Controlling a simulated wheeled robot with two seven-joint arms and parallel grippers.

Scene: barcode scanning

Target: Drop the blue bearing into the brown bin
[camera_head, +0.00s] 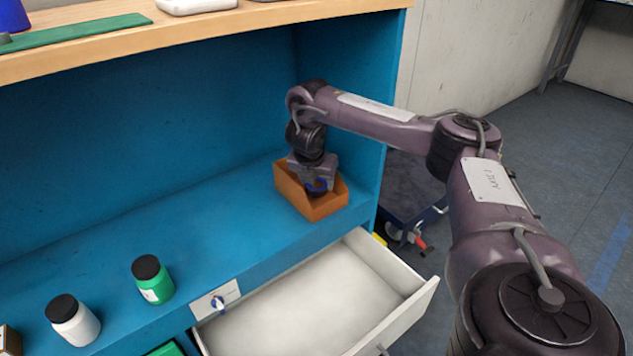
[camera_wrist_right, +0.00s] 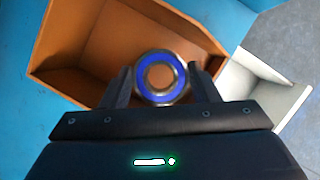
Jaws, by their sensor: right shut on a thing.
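The blue bearing (camera_wrist_right: 160,77), a ring with a blue face and metal rims, is held between the fingers of my right gripper (camera_wrist_right: 160,85). In the right wrist view the bin's wall (camera_wrist_right: 52,45) and inside lie behind the bearing. I cannot tell the exact height of the bearing over the bin's floor. My left gripper is not in view.
A white drawer (camera_head: 320,290) stands open below the shelf. A green bottle (camera_head: 153,280) and a white bottle (camera_head: 72,322) stand at the shelf's left front. The shelf's side wall (camera_head: 350,100) rises close behind the bin. The middle of the shelf is clear.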

